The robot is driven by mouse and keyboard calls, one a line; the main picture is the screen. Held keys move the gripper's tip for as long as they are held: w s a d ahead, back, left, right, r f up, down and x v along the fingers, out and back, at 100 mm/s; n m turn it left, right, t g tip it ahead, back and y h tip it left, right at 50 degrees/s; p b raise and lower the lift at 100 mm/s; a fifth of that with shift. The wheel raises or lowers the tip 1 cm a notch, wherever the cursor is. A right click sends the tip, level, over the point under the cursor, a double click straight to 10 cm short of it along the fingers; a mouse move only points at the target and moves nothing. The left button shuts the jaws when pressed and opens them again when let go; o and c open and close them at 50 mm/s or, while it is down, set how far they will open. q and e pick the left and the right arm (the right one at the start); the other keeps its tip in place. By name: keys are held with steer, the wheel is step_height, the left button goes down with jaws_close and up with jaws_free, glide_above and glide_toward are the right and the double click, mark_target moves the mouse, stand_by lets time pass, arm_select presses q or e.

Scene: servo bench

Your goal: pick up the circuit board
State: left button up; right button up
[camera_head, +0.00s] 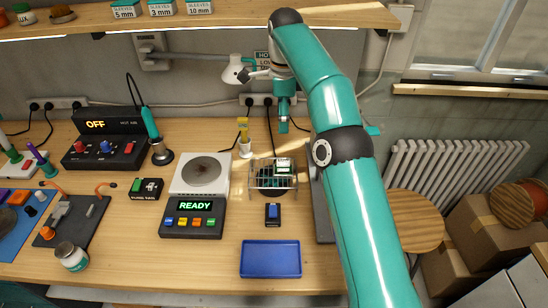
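What looks like the circuit board (283,181), green with pale parts on it, is in a small metal-framed holder (254,184) right of the bench's middle. The frame partly covers it, and its exact tilt is hard to tell. My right arm comes in from the lower right and arches over the bench. Its small teal end with the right gripper (284,126) points down above and behind the holder, apart from the board. The fingers are too small to tell whether they are open or shut. My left gripper is not in view.
Left of the holder is a round-topped hot plate (201,173) with a READY panel (193,218). A hot-air station (104,150) stands farther left. A shelf (220,21) spans the back.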

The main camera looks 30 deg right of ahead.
steer(key=b, duration=0.7)
glide_above(284, 170)
steer(key=f, duration=0.7)
steer(key=w+f, duration=0.1)
steer(key=f, duration=0.2)
steer(key=shift+d+f, duration=0.15)
steer(key=shift+d, duration=0.05)
steer(key=shift+s+a+f, duration=0.1)
steer(key=shift+s+f, duration=0.05)
steer(key=shift+f, duration=0.8)
steer(key=shift+s+f, duration=0.15)
steer(key=shift+f, duration=1)
steer(key=shift+s+f, duration=0.1)
steer(key=shift+f, duration=1.05)
steer(key=shift+a, duration=0.1)
steer(key=c, duration=1.3)
steer(key=shift+r, duration=0.1)
